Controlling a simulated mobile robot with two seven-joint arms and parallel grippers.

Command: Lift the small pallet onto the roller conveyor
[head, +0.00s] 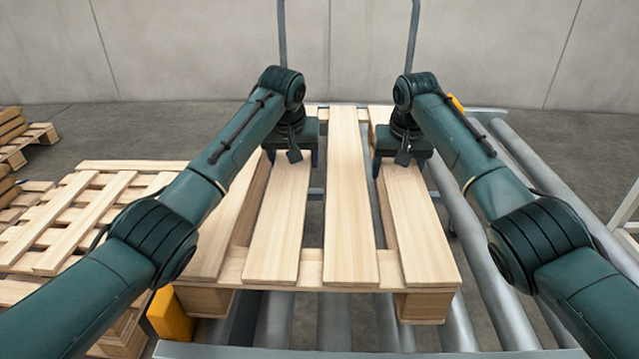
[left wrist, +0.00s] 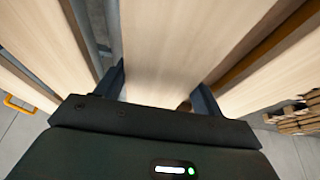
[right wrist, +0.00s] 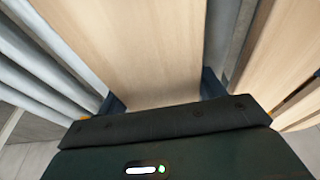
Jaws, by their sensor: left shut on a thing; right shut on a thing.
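The small wooden pallet (head: 346,220) is over the roller conveyor (head: 460,235) in the head view, its slats running away from me. My left gripper (head: 293,160) is shut on a left-middle slat (left wrist: 165,50), with one finger on each side of it in the left wrist view. My right gripper (head: 402,162) is shut on the right-hand slat (right wrist: 135,55), also with a finger on each side. The pallet looks about level. Whether its underside touches the rollers is hidden from the head.
Stacked pallets (head: 75,225) stand on the left, close to the held pallet. More pallets (head: 22,135) lie farther left. A yellow block (head: 170,316) is at the conveyor's near left corner. A grey upright frame (head: 413,40) stands behind. Bare rollers show on the right.

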